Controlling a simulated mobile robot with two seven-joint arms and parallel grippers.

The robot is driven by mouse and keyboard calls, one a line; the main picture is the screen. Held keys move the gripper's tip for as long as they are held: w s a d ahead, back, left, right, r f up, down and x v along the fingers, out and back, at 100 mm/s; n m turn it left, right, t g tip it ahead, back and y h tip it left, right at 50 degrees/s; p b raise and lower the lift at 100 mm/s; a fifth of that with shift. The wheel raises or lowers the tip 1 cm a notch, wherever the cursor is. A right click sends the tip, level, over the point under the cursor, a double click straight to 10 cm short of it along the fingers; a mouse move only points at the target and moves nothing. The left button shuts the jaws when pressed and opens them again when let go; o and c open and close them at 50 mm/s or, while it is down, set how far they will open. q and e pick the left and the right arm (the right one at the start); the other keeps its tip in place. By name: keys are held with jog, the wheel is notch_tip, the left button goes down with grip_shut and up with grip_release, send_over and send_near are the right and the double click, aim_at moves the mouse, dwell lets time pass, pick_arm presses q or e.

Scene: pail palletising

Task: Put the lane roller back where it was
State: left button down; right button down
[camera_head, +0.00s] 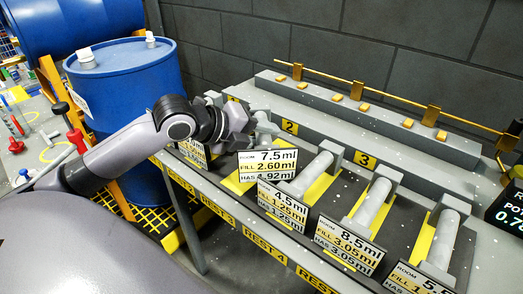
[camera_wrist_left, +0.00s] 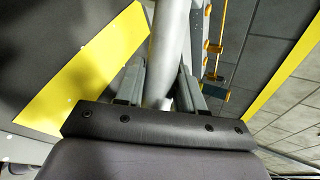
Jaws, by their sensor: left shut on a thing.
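My left gripper (camera_head: 238,124) is at the far left end of the row of lanes, over the rack. In the left wrist view its two fingers (camera_wrist_left: 160,88) are shut on a grey lane roller (camera_wrist_left: 172,45), which runs up between them. In the head view the gripper and cards hide most of that roller. Other grey rollers lie in the lanes to the right: one by the 4.5ml card (camera_head: 312,174), one by the 8.5ml card (camera_head: 372,204), and one at the right (camera_head: 443,238). Yellow strips lie under or beside them. My right gripper is not in view.
White cards stand along the front, including one reading 7.5ml (camera_head: 268,164). The front edge bears yellow REST labels (camera_head: 264,246). A grey step with number plates (camera_head: 366,160) and a brass rail (camera_head: 385,92) run behind. A blue drum (camera_head: 130,88) stands close left of the rack.

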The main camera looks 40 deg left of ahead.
pick_arm(q)
jog(key=shift+f, duration=1.75)
jog(key=shift+f+b, duration=0.1)
jog(key=shift+b, duration=0.2)
jog(key=c, duration=1)
grip_release()
jog(key=shift+f, duration=0.1)
jog(key=shift+s, duration=0.1)
jog(key=v, duration=0.5)
jog(key=p+v, duration=0.1)
jog(key=v, duration=0.6)
